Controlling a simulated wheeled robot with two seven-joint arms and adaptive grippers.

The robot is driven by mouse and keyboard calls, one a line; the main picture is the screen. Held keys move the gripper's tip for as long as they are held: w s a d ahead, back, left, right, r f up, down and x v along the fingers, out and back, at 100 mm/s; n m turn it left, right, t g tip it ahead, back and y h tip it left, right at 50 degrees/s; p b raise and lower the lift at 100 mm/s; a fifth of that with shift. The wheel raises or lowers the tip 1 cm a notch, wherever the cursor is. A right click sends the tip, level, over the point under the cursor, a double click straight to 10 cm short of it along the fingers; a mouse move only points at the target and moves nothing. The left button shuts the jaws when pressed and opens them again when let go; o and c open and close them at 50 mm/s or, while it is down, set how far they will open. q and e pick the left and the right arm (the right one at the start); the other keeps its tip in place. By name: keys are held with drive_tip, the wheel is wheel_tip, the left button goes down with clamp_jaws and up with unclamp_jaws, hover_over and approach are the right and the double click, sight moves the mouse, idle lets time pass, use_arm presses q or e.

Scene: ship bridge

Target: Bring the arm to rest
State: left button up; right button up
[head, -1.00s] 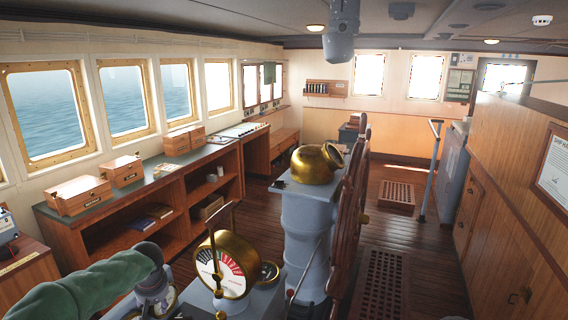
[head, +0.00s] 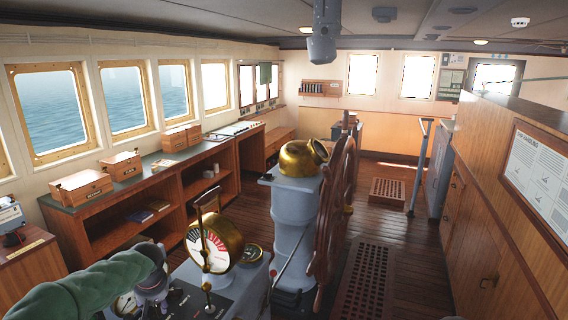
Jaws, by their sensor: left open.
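My left arm, in a green sleeve, comes in from the lower left of the head view. My left gripper (head: 153,284) is at its end, dark and grey, over the left part of the grey control console (head: 228,285). Its jaws are small and partly hidden by the sleeve, but they are open, and nothing shows held in them. I cannot tell whether it touches the console. My right gripper is not in view.
A brass engine telegraph (head: 214,248) stands just right of the gripper. Beyond it are a grey pedestal with a brass top (head: 300,158) and a wooden ship's wheel (head: 335,215). Wooden shelves (head: 120,215) line the left wall. Dark floor (head: 420,260) is clear on the right.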

use_arm(q)
drive_tip(key=s+d+f+m+g+h+b, duration=0.1)
drive_tip(key=s+d+f+h+b, duration=0.3)
drive_tip(key=f, duration=0.6)
drive_tip(key=s+d+f+m+y+p, duration=0.1)
drive_tip(key=d+f+m, duration=0.1)
drive_tip(key=d+f, duration=0.6)
drive_tip(key=s+d+f+m+g+h+b, duration=0.1)
drive_tip(key=s+d+f+h+b, duration=0.2)
drive_tip(key=f, duration=0.8)
drive_tip(key=s+d+f+b, duration=0.1)
drive_tip(key=s+d+f, duration=0.2)
drive_tip(key=s+f, duration=0.3)
drive_tip(key=s+d+f+g+b, duration=0.1)
drive_tip(key=s+d+f, duration=0.3)
drive_tip(key=s+f, duration=0.2)
drive_tip(key=s+d+f+b, duration=0.1)
drive_tip(key=s+d+f, duration=0.2)
drive_tip(key=s+f, duration=0.3)
drive_tip(key=s, duration=0.4)
drive_tip(key=shift+d+f+m+h+b, duration=0.25)
drive_tip(key=shift+m+h+b, duration=0.15)
